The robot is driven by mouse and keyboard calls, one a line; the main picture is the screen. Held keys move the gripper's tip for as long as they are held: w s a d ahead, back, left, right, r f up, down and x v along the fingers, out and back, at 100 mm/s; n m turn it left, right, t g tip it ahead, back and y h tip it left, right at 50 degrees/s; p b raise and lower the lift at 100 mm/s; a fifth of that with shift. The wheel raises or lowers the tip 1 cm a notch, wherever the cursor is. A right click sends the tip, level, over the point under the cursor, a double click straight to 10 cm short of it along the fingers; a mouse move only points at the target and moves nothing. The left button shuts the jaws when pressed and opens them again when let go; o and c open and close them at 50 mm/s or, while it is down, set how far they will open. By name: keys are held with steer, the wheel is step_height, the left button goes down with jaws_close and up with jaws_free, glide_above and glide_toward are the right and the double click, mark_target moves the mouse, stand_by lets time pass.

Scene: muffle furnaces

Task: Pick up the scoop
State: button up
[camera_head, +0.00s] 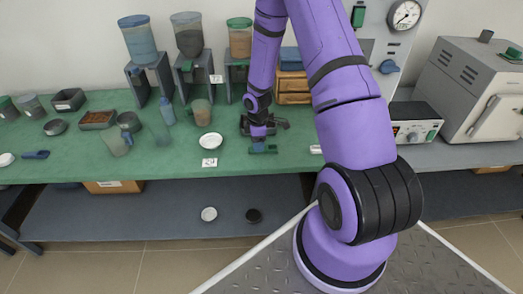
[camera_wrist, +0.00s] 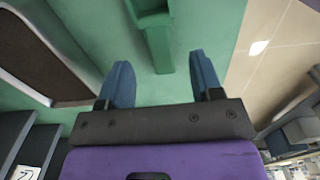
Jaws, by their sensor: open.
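A green scoop (camera_head: 263,150) lies on the green-topped bench (camera_head: 175,170), near its front edge. In the wrist view the scoop (camera_wrist: 157,35) shows its bowl cut off at the top edge, and its handle points towards my gripper. My gripper (camera_head: 258,136) is just above the scoop in the head view. In the wrist view the two blue fingers of my gripper (camera_wrist: 161,65) are apart and empty, with the handle's end between their tips in the picture. I cannot tell the exact height gap.
A dark blue scoop (camera_head: 35,154) lies at the far left. Wooden drawers (camera_head: 293,88) stand behind my gripper, and a furnace (camera_head: 470,90) stands at right. The bench front between the labels is clear.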

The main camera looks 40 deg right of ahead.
steer(key=shift+f, duration=1.6)
steer(key=c, duration=1)
steer(key=shift+r, duration=0.15)
steer(key=shift+r, duration=0.9)
steer(key=shift+s+a+r, duration=0.25)
steer(key=shift+s+r, duration=0.2)
steer(key=shift+r, duration=0.35)
steer(key=s+a, duration=0.2)
steer(key=s, duration=0.2)
steer(key=s+a+r, duration=0.1)
steer(key=s+a, duration=0.2)
steer(key=s, duration=0.1)
steer(key=s+a, duration=0.3)
steer(key=s, duration=0.1)
steer(key=shift+s+r, duration=0.15)
steer(key=shift+s, duration=0.2)
